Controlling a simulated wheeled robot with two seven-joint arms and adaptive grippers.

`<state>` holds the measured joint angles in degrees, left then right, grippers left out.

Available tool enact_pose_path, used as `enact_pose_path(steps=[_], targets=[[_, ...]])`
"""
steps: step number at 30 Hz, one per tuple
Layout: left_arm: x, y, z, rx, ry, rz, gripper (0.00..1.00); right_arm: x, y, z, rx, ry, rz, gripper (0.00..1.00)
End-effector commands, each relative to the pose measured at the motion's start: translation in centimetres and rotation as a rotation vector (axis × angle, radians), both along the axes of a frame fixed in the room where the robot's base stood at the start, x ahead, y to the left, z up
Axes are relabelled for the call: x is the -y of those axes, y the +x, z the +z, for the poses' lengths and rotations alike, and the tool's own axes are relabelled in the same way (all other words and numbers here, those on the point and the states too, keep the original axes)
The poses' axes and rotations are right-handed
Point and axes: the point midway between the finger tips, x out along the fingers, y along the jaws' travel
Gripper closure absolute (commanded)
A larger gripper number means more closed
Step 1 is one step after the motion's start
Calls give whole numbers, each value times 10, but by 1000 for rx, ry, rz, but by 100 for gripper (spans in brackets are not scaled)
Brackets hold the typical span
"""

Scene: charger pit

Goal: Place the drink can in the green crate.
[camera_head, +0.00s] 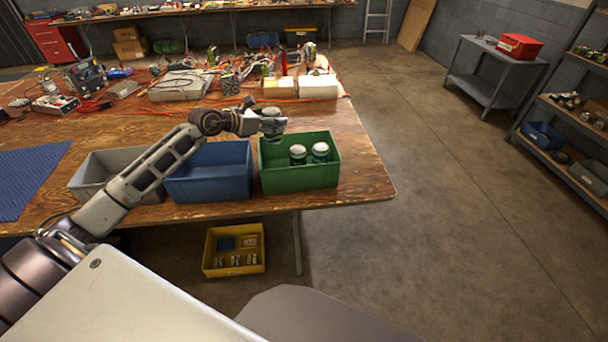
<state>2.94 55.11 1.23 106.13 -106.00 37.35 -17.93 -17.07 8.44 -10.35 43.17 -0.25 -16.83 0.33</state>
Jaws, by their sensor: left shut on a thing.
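The green crate (300,179) stands at the table's front right edge. Two cans with pale tops, a left one (298,155) and a right one (320,152), stand upright inside it. My left gripper (272,128) is over the crate's back left part, shut on the drink can (271,112). Only the can's pale top shows clearly; the fingers hide much of it. The can looks roughly upright and above the crate. My right gripper is out of view.
A blue crate (208,184) and a grey crate (91,179) stand left of the green crate, under my left arm. A yellow crate (234,262) is on the floor below the table.

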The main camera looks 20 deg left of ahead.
Motion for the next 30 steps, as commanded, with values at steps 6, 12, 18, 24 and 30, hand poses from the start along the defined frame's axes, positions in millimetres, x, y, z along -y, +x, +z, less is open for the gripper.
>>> enact_pose_path(steps=[6,12,18,24,30], targets=[[0,0,0,2,0,-19,79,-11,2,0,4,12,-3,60],[0,0,0,1,0,-26,79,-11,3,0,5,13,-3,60],[0,-1,0,0,0,-26,79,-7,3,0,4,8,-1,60],[0,-1,-8,0,-1,-26,79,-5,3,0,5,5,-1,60],[1,-1,-33,-3,-3,-25,79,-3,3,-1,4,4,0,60]])
